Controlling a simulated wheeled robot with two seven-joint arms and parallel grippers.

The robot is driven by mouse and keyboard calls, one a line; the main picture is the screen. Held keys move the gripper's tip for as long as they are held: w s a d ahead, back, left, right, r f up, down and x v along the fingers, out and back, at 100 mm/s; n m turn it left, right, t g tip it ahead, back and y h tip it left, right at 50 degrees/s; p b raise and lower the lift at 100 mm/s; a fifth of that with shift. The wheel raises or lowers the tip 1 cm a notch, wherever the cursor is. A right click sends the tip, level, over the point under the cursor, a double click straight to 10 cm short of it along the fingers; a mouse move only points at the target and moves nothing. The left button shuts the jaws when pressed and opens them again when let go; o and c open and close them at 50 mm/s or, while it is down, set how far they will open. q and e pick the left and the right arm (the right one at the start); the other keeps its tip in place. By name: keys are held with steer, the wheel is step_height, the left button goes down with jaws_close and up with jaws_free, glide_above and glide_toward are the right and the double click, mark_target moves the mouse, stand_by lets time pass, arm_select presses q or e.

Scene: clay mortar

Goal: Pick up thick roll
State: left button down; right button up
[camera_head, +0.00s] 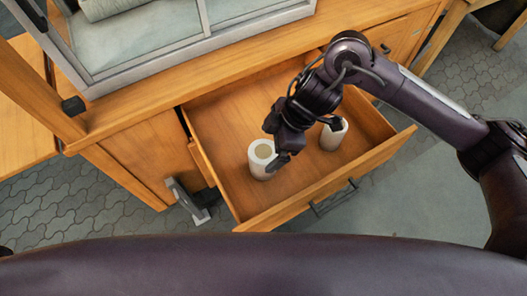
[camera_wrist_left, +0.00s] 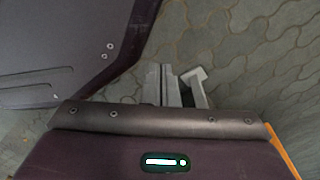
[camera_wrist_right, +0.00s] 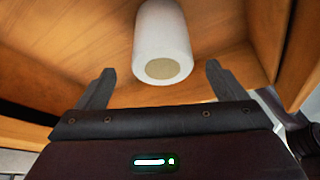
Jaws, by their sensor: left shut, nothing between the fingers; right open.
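Two white rolls stand upright in the open wooden drawer in the head view. The left roll (camera_head: 262,160) looks wider, with a tan core on top. The right roll (camera_head: 336,137) looks slimmer and is partly hidden by a finger. My right gripper (camera_head: 307,143) is open above the drawer, its fingers spread between the rolls. In the right wrist view, one white roll (camera_wrist_right: 163,40) with a tan end lies ahead between the fingertips, apart from both; I cannot tell which roll it is. My left gripper (camera_wrist_left: 160,84) is shut and empty over the paving.
The drawer (camera_head: 225,140) is pulled out of a wooden cabinet (camera_head: 140,150). Its walls surround the rolls, with bare floor behind them. A glass-sided case (camera_head: 170,30) stands on the cabinet top.

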mark_target(260, 159)
steer(key=shift+d+f, duration=0.25)
steer(key=shift+d, duration=0.05)
steer(key=shift+b+x, duration=0.45)
steer(key=shift+x, duration=0.8)
steer(key=x, duration=0.4)
steer(key=shift+s+a+f+b, duration=0.1)
steer(key=shift+s+b, duration=0.1)
steer(key=shift+b, duration=0.1)
steer(key=shift+a+f, duration=0.15)
steer(key=shift+f, duration=0.15)
arm_select(q)
steer(key=w, duration=0.3)
steer(key=shift+w+d+r, duration=0.15)
steer(key=shift+d+r, duration=0.15)
steer(key=shift+r, duration=0.1)
arm_select(e)
steer(key=c, duration=1.1)
